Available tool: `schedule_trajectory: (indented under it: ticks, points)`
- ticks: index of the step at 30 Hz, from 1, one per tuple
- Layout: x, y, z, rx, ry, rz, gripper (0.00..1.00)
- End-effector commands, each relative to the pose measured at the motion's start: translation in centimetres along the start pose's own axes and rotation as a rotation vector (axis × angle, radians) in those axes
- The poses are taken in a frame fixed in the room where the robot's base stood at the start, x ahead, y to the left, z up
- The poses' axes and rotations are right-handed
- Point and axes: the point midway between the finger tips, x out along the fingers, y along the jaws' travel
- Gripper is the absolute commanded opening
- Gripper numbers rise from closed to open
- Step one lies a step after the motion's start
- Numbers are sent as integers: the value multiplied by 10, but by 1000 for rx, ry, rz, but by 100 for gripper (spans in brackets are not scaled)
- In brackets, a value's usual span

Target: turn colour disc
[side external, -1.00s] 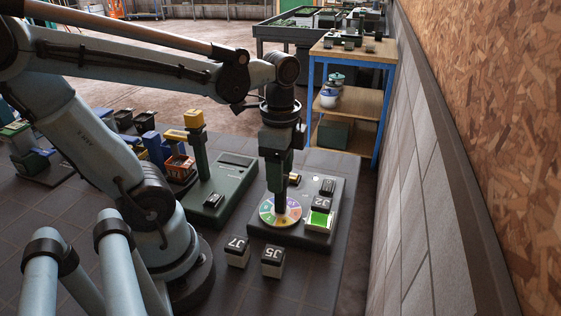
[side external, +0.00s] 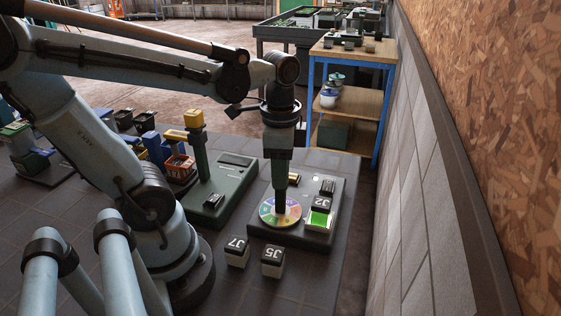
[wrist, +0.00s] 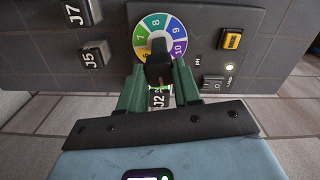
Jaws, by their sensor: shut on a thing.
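The colour disc (side external: 268,214) lies flat on a dark grey panel, with coloured, numbered sectors. In the wrist view the disc (wrist: 142,32) shows 7, 8, 9 and 10 among its numbers. A black knob (wrist: 158,66) stands at its centre. My gripper (wrist: 158,80) points down over the disc, its green fingers shut on the knob. In the side view my gripper (side external: 281,192) covers the far part of the disc. The fingers hide part of the panel.
Block J2 (side external: 322,203) sits on the panel by a lit green square (side external: 318,219). Blocks J7 (side external: 237,251) and J5 (side external: 272,260) stand in front. A yellow button (wrist: 232,38) and a switch (wrist: 212,83) are beside the disc. A wall rises at right.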

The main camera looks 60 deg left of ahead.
Motion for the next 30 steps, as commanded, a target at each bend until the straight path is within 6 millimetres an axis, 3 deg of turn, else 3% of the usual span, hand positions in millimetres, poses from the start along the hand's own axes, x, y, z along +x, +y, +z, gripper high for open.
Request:
schedule_trajectory:
  ticks: [30]
  points:
    - [0,0,0,-959,-3,0,2]
